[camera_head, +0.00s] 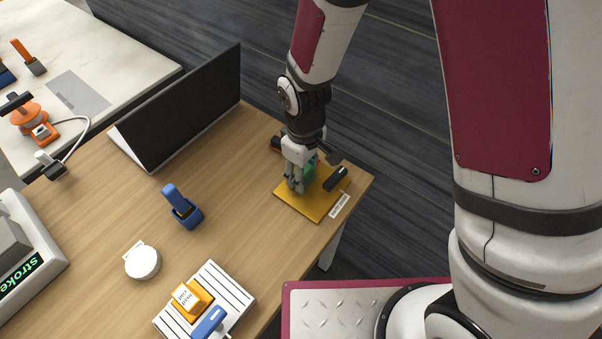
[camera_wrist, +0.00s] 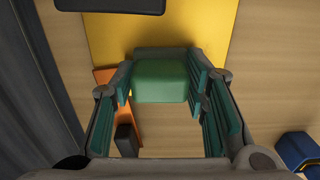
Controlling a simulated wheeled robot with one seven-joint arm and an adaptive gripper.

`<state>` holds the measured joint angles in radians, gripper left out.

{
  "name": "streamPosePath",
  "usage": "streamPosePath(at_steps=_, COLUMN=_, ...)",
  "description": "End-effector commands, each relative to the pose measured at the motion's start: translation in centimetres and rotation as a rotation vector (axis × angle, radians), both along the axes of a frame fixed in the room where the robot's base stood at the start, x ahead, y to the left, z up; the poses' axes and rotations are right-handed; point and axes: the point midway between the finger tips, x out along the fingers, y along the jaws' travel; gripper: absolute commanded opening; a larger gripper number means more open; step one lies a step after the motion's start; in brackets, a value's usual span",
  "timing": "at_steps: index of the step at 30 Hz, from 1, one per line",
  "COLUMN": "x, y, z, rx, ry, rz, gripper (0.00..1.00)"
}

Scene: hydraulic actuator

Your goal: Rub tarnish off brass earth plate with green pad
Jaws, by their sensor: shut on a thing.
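The brass earth plate (camera_head: 299,204) lies flat near the right corner of the wooden table and shows yellow in the wrist view (camera_wrist: 208,28). The green pad (camera_wrist: 160,78) is a small rounded block between my fingers; part of it shows in the head view (camera_head: 309,169). My gripper (camera_head: 299,182) points down over the plate, shut on the pad. In the wrist view the pad overlaps the plate's near edge. I cannot tell whether it touches the plate. I cannot make out any tarnish; the gripper hides part of the surface.
A black block (camera_head: 336,178) is at the plate's right side, beside a white label (camera_head: 340,206). An orange and black thing (camera_head: 276,143) lies behind my gripper. A blue holder (camera_head: 184,211), a white round thing (camera_head: 143,262) and a black screen (camera_head: 190,108) stand to the left.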

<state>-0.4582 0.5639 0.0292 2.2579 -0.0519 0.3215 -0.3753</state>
Motion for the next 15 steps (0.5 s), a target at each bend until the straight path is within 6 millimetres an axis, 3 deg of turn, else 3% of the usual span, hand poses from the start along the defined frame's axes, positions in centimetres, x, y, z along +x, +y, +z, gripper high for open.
streamPosePath(at_steps=6, x=0.86, y=-0.65, z=-0.01, rx=0.000, ry=-0.001, rz=0.001, gripper=0.19)
streamPosePath(at_steps=15, x=-0.11, y=0.11, z=-0.02, rx=0.000, ry=0.000, rz=0.003, gripper=0.19)
